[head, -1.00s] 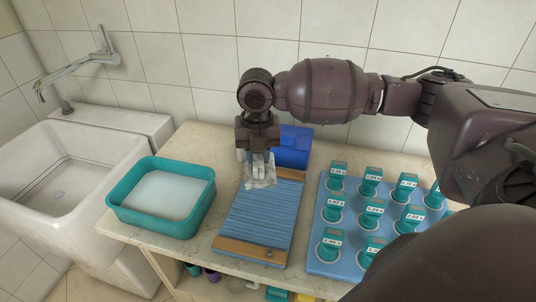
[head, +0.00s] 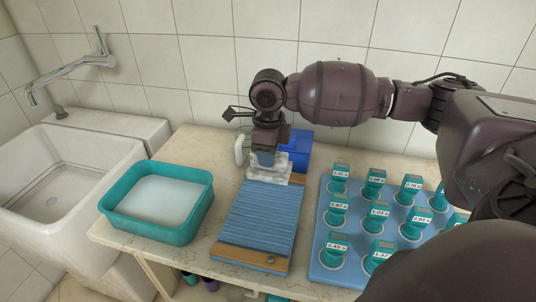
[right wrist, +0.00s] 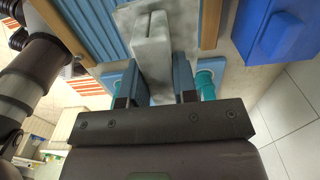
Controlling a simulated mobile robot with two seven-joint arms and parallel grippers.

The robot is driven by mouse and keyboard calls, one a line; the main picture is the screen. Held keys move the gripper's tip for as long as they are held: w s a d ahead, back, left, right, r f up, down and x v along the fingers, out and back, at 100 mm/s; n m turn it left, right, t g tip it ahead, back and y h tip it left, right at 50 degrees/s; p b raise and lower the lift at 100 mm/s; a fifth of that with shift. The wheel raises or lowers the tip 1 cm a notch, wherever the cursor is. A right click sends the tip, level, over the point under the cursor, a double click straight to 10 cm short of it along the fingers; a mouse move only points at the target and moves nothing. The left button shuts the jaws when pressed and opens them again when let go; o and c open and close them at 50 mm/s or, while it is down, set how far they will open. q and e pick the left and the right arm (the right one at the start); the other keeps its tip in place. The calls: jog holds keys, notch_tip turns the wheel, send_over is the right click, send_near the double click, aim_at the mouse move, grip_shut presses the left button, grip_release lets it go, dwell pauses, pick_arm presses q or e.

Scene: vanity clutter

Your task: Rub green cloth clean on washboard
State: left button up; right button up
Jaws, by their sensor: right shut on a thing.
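The washboard (head: 260,220) is a blue ribbed board with wooden ends, lying on the counter. A crumpled pale grey-white cloth (head: 270,175) lies at its far end; no green shows on it. My right gripper (head: 267,160) points down and is shut on the cloth, low over the board. In the right wrist view the cloth (right wrist: 152,60) stands pinched between the two fingers of the gripper (right wrist: 155,88), with its spread part over the washboard (right wrist: 95,25). The cloth's underside is hidden. My left gripper is not in view.
A teal basin (head: 112,207) of whitish water stands left of the washboard. A blue box (head: 300,148) is behind the gripper. A blue tray (head: 318,225) with several teal labelled items stands on the right. A white sink (head: 65,175) with tap is far left.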

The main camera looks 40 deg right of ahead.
aim_at(269, 169)
jog(key=shift+f, duration=0.1)
dwell(0.4)
jog(key=shift+f+b, duration=0.7)
jog(key=shift+f, duration=1.75)
